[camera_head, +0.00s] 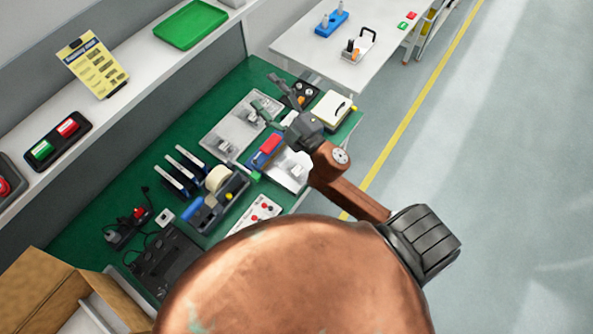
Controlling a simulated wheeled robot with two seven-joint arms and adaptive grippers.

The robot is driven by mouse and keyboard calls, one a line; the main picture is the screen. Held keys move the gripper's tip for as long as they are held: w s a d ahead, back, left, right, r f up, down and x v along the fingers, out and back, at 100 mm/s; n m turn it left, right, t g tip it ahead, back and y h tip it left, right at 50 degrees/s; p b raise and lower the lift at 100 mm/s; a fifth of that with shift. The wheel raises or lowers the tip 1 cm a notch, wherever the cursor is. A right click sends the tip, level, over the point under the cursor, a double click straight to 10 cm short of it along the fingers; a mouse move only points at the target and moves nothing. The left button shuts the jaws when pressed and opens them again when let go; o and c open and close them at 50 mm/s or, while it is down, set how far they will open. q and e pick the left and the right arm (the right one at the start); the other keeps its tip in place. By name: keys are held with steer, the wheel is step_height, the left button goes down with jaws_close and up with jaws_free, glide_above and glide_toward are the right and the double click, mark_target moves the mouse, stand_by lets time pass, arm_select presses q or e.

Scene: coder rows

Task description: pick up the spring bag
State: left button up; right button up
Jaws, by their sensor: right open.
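My right gripper (265,93) reaches in over the green bench top (205,115), its fingers spread and nothing seen between them. Below the fingers is a grey metal plate fixture (232,130) with small parts on it. I cannot surely pick out the spring bag. A pale, shiny item (291,172) lies below the gripper body, but it is too small to tell whether it is a bag. My copper-coloured right arm hides the near right part of the bench. My left gripper is not in view.
A shelf with a green tray (190,24) runs along the left. A white table (305,45) stands beyond. The floor at right is clear.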

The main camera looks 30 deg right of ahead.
steer(key=s+a+r+n+g+y, duration=0.1)
steer(key=s+a+n+g+y, duration=0.15)
steer(key=a+n+y, duration=0.35)
steer(key=s+a+r+n+g+y, duration=0.1)
steer(key=a+r+n+g+y, duration=0.2)
steer(key=a+n, duration=0.45)
steer(key=s+a+f+n+g+y, duration=0.3)
steer(key=a+f+n+g, duration=0.1)
steer(key=a+f+g, duration=0.1)
steer(key=n+g+h, duration=0.8)
steer(key=g+h, duration=0.2)
steer(key=h, duration=0.7)
glide_above(296, 169)
steer(key=shift+t, duration=0.25)
steer(key=f, duration=2.5)
steer(key=shift+w+d+f, duration=0.2)
steer(key=shift+w+d, duration=0.15)
steer(key=f, duration=0.7)
steer(key=shift+s+a+f, duration=0.2)
steer(key=shift+s+a, duration=0.1)
steer(key=shift+a, duration=0.05)
